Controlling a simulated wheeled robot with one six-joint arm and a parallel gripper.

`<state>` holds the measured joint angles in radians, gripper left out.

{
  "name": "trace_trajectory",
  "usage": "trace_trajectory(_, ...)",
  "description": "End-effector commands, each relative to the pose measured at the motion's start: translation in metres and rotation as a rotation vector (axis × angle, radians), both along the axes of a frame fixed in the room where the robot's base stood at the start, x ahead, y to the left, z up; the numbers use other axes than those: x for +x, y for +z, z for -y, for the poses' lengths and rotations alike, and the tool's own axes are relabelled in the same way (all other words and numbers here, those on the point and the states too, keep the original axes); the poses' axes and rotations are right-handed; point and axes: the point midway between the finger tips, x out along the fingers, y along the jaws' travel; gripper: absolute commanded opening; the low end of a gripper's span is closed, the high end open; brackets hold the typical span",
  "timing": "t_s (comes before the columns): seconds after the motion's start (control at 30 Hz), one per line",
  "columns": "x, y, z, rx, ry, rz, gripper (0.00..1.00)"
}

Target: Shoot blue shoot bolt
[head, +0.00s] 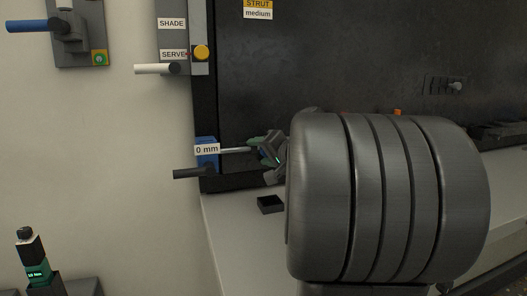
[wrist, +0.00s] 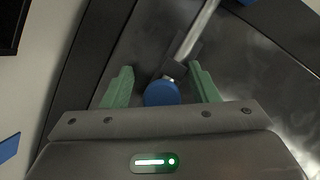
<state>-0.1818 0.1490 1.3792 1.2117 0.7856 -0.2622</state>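The blue shoot bolt shows in the head view as a blue block (head: 207,145) with a "0 mm" label on the frame's left upright. A silver rod (head: 236,150) runs from it to the right, toward my gripper (head: 268,150). In the wrist view the rod (wrist: 197,35) passes a dark bracket and ends at a round blue knob (wrist: 162,93). The knob lies between the two green fingers of my gripper (wrist: 160,75), near the palm. The fingers are apart, with a visible gap on each side of the knob. My arm hides part of the gripper in the head view.
A black handle (head: 192,173) sticks out left below the block. A small dark open box (head: 270,204) stands on the grey bench (head: 235,235). Above are a white handle (head: 155,69) and a yellow button (head: 201,52). A dark panel (head: 290,75) stands behind.

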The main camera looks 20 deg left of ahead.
Motion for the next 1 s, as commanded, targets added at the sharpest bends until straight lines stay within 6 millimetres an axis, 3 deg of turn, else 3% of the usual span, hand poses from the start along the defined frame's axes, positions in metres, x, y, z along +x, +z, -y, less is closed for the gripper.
trace_trajectory(0.47, -0.005, 0.003, 0.007, 0.003, -0.001, 0.003, 0.51)
trace_trajectory(1.0, -0.067, 0.025, 0.090, 0.002, -0.004, 0.003, 0.51)
